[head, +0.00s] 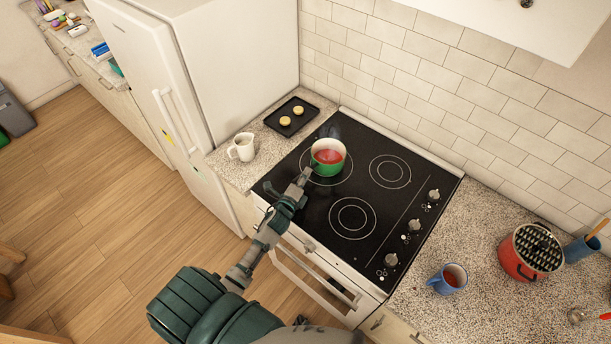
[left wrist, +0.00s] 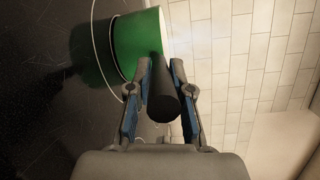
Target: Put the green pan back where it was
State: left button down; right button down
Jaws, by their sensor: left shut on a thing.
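The green pan (head: 327,158) has a white rim and red contents. It is at the far left burner of the black cooktop (head: 318,216); I cannot tell whether it rests fully on the glass. My left gripper (head: 304,178) reaches it from the front left. In the left wrist view my left gripper (left wrist: 160,95) has its two fingers on either side of the pan's dark handle (left wrist: 165,108), shut on it, with the green pan (left wrist: 128,45) just beyond the fingertips. My right gripper is not in view.
A white mug (head: 242,147) and a black tray (head: 291,116) with two round items stand left of the cooktop. A blue mug (head: 448,279) and a red pot (head: 527,254) stand on the right counter. The other burners are empty. A white fridge (head: 205,65) stands left.

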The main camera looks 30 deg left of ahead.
pick_arm(q)
jog(key=shift+a, duration=0.1)
jog(key=c, duration=1.2)
grip_release()
jog(key=shift+a+f, duration=0.1)
jog(key=shift+f, duration=0.05)
jog(key=shift+o, duration=0.7)
jog(key=shift+a, duration=0.1)
jog(key=shift+s, duration=0.1)
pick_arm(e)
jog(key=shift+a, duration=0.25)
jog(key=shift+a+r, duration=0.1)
pick_arm(q)
jog(key=shift+s, duration=0.2)
jog(key=s, duration=0.3)
jog(key=s+d+b, duration=0.1)
jog(key=s, duration=0.3)
jog(key=s+r, duration=0.1)
jog(key=s, duration=0.3)
jog(key=shift+s+d, duration=0.25)
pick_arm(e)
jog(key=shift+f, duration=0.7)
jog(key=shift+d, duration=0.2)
